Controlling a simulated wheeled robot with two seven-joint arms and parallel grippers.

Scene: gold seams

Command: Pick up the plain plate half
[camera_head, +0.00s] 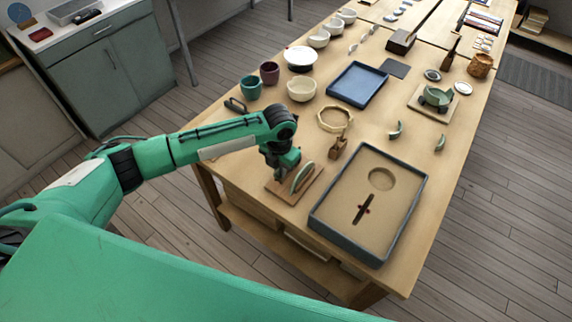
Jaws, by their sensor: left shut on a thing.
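A pale plate half (302,178) with a green rim stands upright, nearly edge-on, at a small wooden stand (283,189) near the table's left front edge. My left gripper (286,166) points down at its upper left side and is shut on it. The fingertips are partly hidden by the gripper body, and the plate half's lower edge is still at the stand. Whether its face is plain is too small to tell. My right gripper is not in view.
A blue-rimmed tray (326,222) with a sandy bed, round hollow and dark slot lies to the right. A wooden ring-shaped bowl (335,119) and a small wooden tool (338,147) stand just behind. Cups, bowls and green shards (396,131) lie farther back.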

